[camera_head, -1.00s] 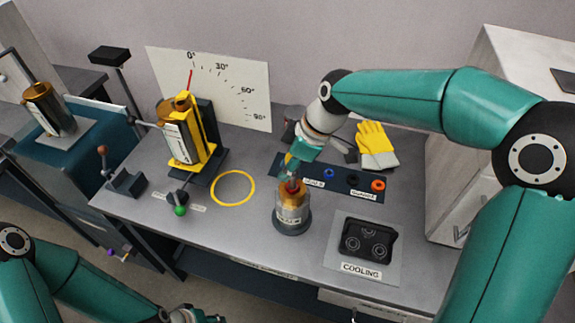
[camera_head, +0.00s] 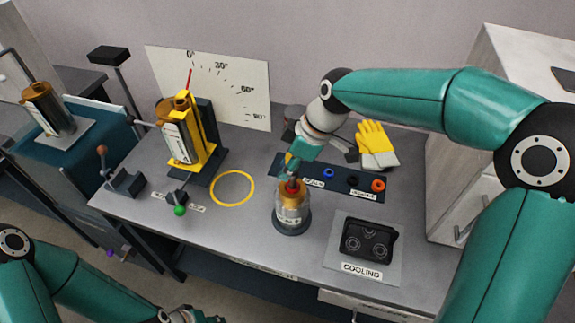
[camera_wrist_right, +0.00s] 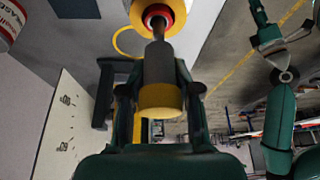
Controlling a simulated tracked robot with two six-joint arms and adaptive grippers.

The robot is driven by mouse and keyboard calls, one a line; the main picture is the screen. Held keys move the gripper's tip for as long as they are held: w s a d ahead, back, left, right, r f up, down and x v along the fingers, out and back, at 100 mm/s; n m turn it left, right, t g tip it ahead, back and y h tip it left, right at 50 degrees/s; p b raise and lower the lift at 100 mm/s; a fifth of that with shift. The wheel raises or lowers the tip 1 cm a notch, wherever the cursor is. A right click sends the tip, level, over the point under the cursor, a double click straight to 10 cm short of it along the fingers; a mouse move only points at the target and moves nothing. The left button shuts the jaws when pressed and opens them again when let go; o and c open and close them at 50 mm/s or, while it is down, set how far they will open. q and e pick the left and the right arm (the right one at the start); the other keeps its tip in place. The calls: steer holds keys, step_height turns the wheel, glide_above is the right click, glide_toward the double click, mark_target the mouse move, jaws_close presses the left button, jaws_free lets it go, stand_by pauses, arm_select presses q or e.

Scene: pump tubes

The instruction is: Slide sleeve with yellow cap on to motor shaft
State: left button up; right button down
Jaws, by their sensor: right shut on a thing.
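The motor (camera_head: 291,215) stands upright on the bench, copper-coloured with a red ring (camera_head: 292,187) on top. In the right wrist view its shaft (camera_wrist_right: 159,27) projects from the red ring (camera_wrist_right: 157,14). My right gripper (camera_head: 291,165) is above the motor. In the wrist view it is shut on the dark grey sleeve (camera_wrist_right: 158,62) with the yellow cap (camera_wrist_right: 160,100). The sleeve's far end lines up with the shaft's tip; I cannot tell whether the shaft is inside it. My left gripper (camera_head: 190,315) is at the bottom edge, partly cut off, its jaws unclear.
A yellow tilting stand (camera_head: 185,140) with another motor is at the left, beside a dial board (camera_head: 222,90). A yellow ring (camera_head: 233,203) marks bare bench. A dark strip (camera_head: 350,196) holds coloured rings. Gloves (camera_head: 376,145) and a cooling unit (camera_head: 371,241) are at the right.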

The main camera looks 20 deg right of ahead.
steer(key=shift+f, duration=0.2)
stand_by(0.7)
steer(key=shift+f+b, duration=0.3)
steer(key=shift+b, duration=0.2)
steer(key=shift+f+b, duration=0.75)
steer(key=shift+f, duration=0.1)
